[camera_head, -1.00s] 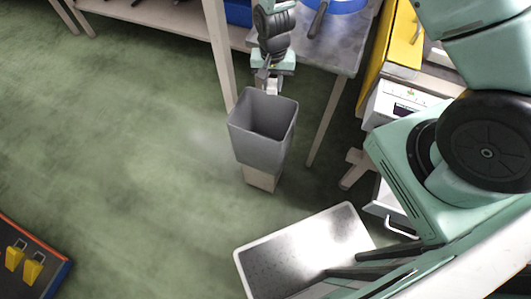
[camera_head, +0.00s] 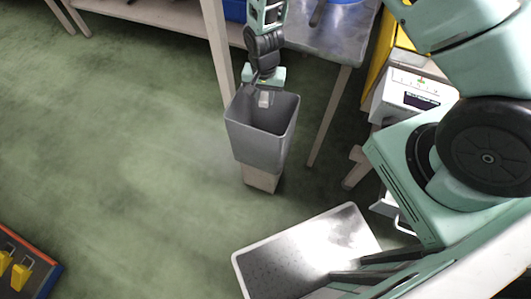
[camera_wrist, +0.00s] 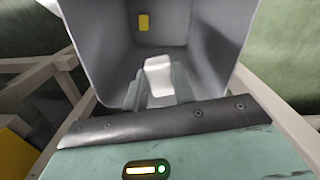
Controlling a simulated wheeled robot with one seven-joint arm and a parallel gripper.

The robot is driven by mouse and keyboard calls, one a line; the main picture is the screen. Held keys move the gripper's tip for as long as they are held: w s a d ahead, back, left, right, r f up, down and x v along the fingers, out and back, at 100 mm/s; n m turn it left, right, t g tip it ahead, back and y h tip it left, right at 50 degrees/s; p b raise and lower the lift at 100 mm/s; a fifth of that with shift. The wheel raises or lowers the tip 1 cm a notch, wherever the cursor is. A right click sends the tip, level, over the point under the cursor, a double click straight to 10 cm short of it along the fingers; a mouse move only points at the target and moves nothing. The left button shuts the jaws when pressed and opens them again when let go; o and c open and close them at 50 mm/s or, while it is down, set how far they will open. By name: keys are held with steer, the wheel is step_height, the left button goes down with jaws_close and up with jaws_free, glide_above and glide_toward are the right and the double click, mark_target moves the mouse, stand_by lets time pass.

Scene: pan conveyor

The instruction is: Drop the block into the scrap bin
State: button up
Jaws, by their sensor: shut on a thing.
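The scrap bin (camera_head: 262,152) is a tall grey open-topped bin on a pale stand, in the middle of the head view. My gripper (camera_head: 264,99) reaches over its back rim and points down into the opening. It is shut on a small pale grey block (camera_head: 263,102). In the wrist view the block (camera_wrist: 158,78) sits between my two fingers (camera_wrist: 157,88), with the bin's grey inner walls (camera_wrist: 95,45) around it. The block's lower end is partly hidden by the fingers.
A grey-topped table (camera_head: 335,42) with a blue bowl stands behind the bin, its legs close by. A white-rimmed tray (camera_head: 310,250) is in front. A dark board with yellow items (camera_head: 20,275) is at lower left. The green floor (camera_head: 120,150) left of the bin is clear.

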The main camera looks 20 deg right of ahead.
steer(key=o, duration=1)
step_height(320, 180, up, 18)
steer(key=p, duration=0.1)
steer(key=shift+f, duration=0.25)
